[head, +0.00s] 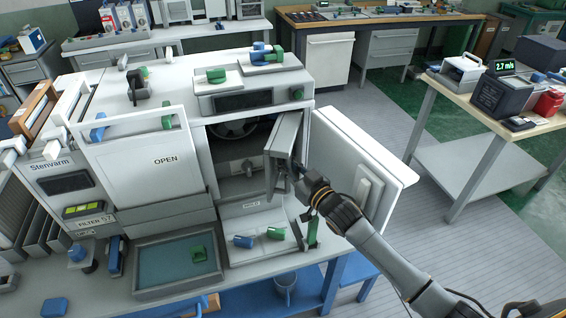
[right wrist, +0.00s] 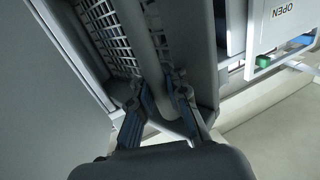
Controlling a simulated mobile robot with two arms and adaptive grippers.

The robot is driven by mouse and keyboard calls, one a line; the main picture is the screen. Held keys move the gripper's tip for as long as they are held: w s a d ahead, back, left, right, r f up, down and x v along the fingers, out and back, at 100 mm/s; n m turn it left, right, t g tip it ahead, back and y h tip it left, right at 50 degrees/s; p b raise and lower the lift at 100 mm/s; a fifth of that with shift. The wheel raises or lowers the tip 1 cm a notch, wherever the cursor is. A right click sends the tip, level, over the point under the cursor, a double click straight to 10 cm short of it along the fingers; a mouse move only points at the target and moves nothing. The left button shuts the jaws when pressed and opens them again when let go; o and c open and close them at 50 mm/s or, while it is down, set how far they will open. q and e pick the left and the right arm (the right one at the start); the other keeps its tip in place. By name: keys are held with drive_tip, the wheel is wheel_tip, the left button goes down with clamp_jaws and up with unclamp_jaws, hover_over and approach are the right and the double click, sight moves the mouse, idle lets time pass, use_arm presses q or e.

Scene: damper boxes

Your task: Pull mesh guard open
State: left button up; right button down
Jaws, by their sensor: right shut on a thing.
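The mesh guard (head: 284,140) is a grey framed panel at the front of the box's opening in the head view. It stands swung out at an angle from the dark chamber. Its white mesh (right wrist: 103,22) and grey frame show close up in the right wrist view. My right gripper (head: 296,178) is at the guard's lower outer side. In the right wrist view its two fingers (right wrist: 163,100) are shut on the guard's upright grey bar handle (right wrist: 140,45), one finger on each side. The exact contact is partly shaded. My left gripper is not in view.
A white outer door (head: 350,150) stands open to the right of the guard, close to my right arm. A white panel marked OPEN (head: 140,165) is to the left. A blue-grey tray (head: 150,293) sits in front.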

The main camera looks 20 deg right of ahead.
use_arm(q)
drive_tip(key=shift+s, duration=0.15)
use_arm(e)
drive_tip(key=shift+s+a+f, duration=0.15)
drive_tip(key=shift+s+f, duration=0.05)
drive_tip(key=shift+f, duration=0.2)
drive_tip(key=c, duration=1.4)
unclamp_jaws()
drive_tip(key=shift+o, duration=0.5)
drive_tip(key=shift+s+r, duration=0.25)
drive_tip(key=shift+r, duration=0.1)
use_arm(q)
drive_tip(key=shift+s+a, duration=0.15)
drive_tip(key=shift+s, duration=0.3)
use_arm(e)
drive_tip(key=shift+w, duration=0.1)
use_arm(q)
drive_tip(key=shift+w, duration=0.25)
use_arm(e)
drive_tip(key=v, duration=1.2)
